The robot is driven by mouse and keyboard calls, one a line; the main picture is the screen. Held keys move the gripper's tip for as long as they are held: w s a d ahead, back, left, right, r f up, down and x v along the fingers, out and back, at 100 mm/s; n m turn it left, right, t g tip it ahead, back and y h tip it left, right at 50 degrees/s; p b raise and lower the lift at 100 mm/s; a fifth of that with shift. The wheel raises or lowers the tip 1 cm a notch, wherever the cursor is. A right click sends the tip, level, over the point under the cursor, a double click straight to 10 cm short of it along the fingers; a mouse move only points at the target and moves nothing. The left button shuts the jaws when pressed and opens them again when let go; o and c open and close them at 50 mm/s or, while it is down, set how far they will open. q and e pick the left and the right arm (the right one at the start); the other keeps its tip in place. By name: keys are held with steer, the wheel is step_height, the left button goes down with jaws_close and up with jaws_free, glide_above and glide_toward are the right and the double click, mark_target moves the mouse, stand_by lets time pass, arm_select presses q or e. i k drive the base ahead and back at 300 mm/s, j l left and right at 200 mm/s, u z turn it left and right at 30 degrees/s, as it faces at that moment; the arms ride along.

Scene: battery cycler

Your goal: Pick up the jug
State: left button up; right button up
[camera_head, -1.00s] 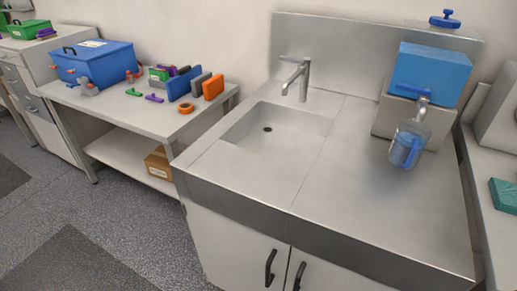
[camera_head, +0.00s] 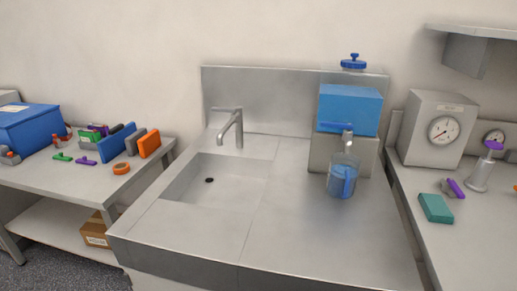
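The jug (camera_head: 341,179) is a clear vessel with blue contents or a blue handle. It stands upright on the steel sink counter (camera_head: 310,232), to the right of the basin. It is directly below the tap of a blue water container (camera_head: 349,109), which sits on a grey block (camera_head: 325,154). The tap hides part of the jug's top. Neither of my grippers shows in the head view.
The sink basin (camera_head: 232,183) and faucet (camera_head: 237,127) are left of the jug. Counter in front of the jug is clear. A right bench holds a teal box (camera_head: 436,208) and a gauge box (camera_head: 438,128). A left table holds a blue case (camera_head: 28,128) and several tools.

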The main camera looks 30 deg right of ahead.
mark_target(344, 169)
steer(key=z, duration=0.95)
